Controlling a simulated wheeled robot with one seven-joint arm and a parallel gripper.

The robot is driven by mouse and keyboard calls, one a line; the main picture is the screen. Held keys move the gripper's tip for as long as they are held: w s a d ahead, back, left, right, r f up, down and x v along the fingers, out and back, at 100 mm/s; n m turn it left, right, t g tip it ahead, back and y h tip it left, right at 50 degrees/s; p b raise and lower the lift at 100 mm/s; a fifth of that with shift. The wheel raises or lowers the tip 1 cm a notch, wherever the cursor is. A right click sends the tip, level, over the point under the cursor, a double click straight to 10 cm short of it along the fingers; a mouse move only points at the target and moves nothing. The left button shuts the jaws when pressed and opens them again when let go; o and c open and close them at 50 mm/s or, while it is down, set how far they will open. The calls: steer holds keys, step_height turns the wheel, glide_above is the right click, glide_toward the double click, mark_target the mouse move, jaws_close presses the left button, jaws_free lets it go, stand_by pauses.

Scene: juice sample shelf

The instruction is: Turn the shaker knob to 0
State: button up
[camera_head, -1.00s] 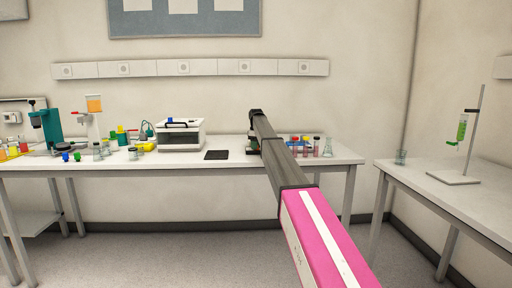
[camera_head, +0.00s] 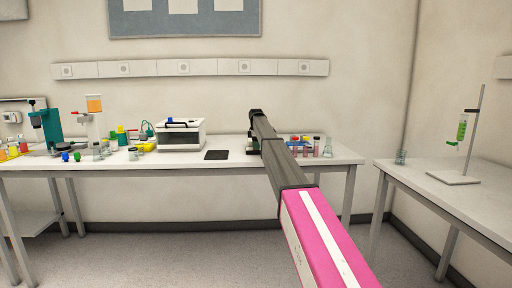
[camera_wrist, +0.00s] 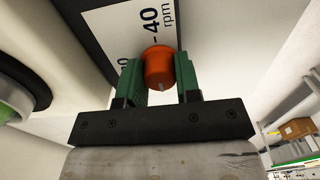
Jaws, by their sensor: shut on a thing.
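The shaker knob (camera_wrist: 158,66) is orange-red with a pale mark on its near end. It shows in the wrist view between the green fingers of my gripper (camera_wrist: 160,80), which are shut on it from both sides. Behind it, a white dial label (camera_wrist: 110,30) carries "40" and "rpm", with part of another number that the finger covers. In the head view my arm hides the knob and most of the shaker, and only a small dark-green part (camera_head: 254,145) shows beside the arm.
The white bench (camera_head: 225,166) holds a black pad (camera_head: 216,155) and a white box-shaped device (camera_head: 181,135) to the left. Tubes (camera_head: 306,147) and a glass flask (camera_head: 327,149) stand close to the right of my arm. A side table (camera_head: 450,190) carries a stand.

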stand_by(0.3)
steer(key=o, duration=0.9)
steer(key=shift+o, duration=0.2)
steer(key=shift+r, duration=0.1)
step_height(320, 180, up, 11)
